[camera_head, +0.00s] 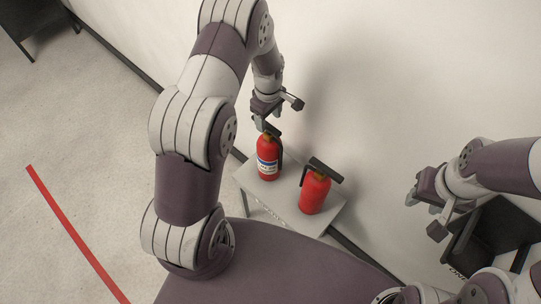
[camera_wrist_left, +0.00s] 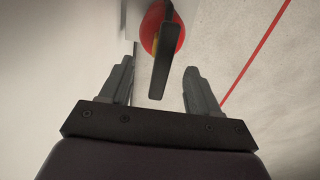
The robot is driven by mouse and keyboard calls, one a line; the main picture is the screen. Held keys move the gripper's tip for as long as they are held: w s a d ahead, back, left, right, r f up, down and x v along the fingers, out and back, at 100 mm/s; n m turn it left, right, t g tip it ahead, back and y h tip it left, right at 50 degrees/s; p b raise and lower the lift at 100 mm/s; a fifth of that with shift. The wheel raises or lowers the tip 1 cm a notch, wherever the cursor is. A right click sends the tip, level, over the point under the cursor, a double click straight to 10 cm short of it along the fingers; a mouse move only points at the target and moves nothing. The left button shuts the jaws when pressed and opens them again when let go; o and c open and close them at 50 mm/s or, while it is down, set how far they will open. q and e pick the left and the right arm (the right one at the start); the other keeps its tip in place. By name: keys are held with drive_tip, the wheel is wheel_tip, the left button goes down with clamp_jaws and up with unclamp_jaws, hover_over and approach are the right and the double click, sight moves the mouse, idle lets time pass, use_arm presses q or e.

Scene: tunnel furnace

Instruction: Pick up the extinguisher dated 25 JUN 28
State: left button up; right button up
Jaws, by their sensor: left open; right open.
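Two red extinguishers with black tops stand upright on a small light table (camera_head: 243,178). The left extinguisher (camera_head: 268,163) has a white and blue label facing the camera; its text is too small to read. The right extinguisher (camera_head: 314,194) shows no label from here, so I cannot tell which date either bears. My left gripper (camera_head: 277,112) is open just above the left extinguisher's top. In the left wrist view, an extinguisher (camera_wrist_left: 174,40) with a black handle shows between and beyond the open fingers (camera_wrist_left: 160,85). My right gripper (camera_head: 426,210) is open and empty at the right.
A black box-like object (camera_head: 497,235) stands at the lower right, below my right arm. A pale wall (camera_head: 390,70) rises close behind the table. A red line (camera_head: 75,232) crosses the open floor at the left. A dark piece of furniture (camera_head: 35,22) stands at the upper left.

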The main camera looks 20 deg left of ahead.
sight(269, 126)
use_arm(q)
drive_tip(key=f, duration=0.1)
drive_tip(key=f+p, duration=0.1)
drive_tip(key=f, duration=0.3)
drive_tip(key=shift+s+d, duration=0.25)
drive_tip(key=shift+s, duration=0.05)
drive_tip(key=shift+w+a+f, duration=0.1)
drive_tip(key=shift+a+f, duration=0.05)
drive_tip(key=shift+f, duration=0.2)
drive_tip(key=shift+r, duration=0.1)
drive_tip(key=c, duration=0.4)
clamp_jaws()
drive_tip(key=shift+r, duration=0.1)
